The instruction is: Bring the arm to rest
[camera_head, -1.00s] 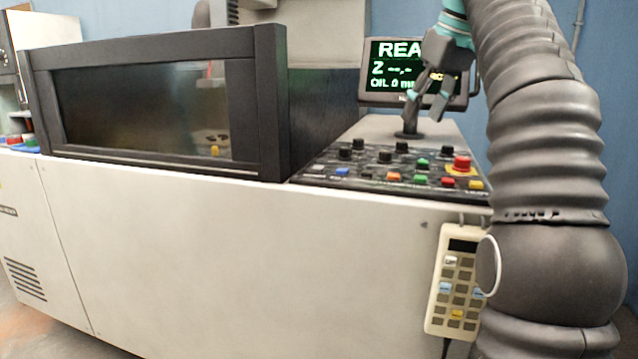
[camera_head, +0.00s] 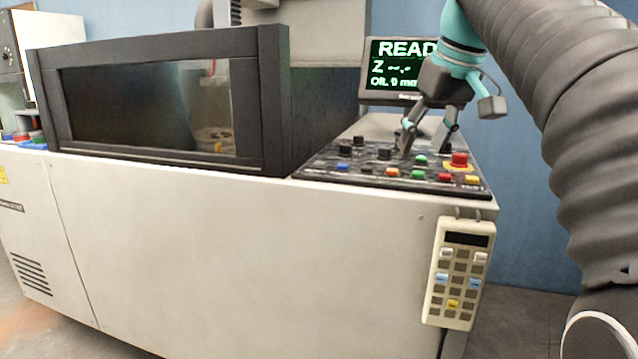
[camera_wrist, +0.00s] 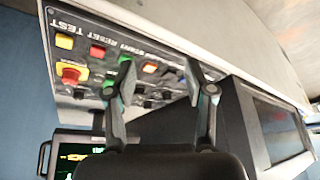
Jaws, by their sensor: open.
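My gripper (camera_head: 428,144) is open, with its two fingers spread and nothing between them. In the head view it hangs in front of the monitor and over the control panel (camera_head: 310,172), its fingertips near the knobs and buttons; I cannot tell the exact gap. In the wrist view the open fingers of my gripper (camera_wrist: 163,75) show against the panel (camera_wrist: 70,20) with its coloured buttons. My arm in its dark ribbed sleeve comes in from the right.
The monitor (camera_head: 385,84) stands behind the panel. A red emergency button (camera_head: 459,160) sits at the panel's right. A keypad pendant (camera_head: 458,274) hangs on the machine's front (camera_head: 240,250). A dark-framed window door (camera_head: 150,110) is shut at left. Open floor lies at right.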

